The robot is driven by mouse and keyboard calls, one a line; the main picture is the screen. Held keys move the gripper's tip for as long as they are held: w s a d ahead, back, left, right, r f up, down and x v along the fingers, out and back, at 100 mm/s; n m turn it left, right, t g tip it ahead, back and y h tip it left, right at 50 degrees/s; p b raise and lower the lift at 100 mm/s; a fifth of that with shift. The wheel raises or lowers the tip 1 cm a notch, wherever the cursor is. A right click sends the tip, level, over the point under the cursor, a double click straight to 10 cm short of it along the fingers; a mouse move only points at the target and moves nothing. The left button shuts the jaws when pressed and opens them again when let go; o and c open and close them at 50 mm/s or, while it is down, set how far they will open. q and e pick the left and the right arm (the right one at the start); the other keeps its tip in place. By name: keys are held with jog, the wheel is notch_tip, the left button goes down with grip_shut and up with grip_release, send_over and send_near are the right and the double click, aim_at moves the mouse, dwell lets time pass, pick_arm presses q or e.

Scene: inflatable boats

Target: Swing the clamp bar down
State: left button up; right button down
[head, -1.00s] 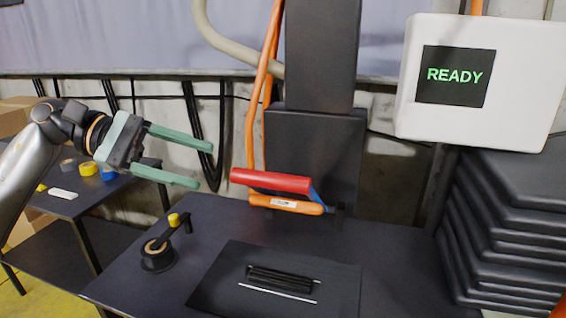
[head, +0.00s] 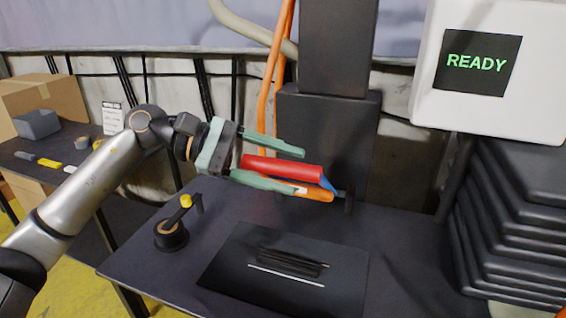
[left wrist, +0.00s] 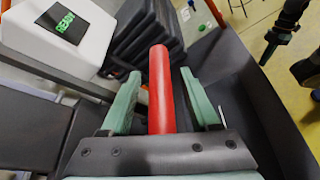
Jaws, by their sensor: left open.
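A red bar (head: 280,167) with a blue arm (head: 328,184) at its right end stands out in front of the dark press column. It looks like the clamp bar. An orange bar with a pale label (head: 318,194) lies just under it, partly hidden by a finger. My left gripper (head: 301,170) is open, with one green finger above the red bar and one below. In the left wrist view the red bar (left wrist: 160,85) runs lengthwise between the two fingers, with a gap on each side.
The dark table (head: 210,225) carries a black plate (head: 225,275) with a black block and thin rod. A yellow-knobbed lever (head: 171,237) stands at left. A white box (head: 425,90) reads READY, above stacked black shapes (head: 520,220). A side table with boxes is far left.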

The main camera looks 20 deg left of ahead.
pick_arm(q)
jog(key=shift+d, duration=0.2)
jog(key=shift+c, duration=0.2)
grip_shut()
jog(key=shift+f, duration=0.1)
dwell(1.1)
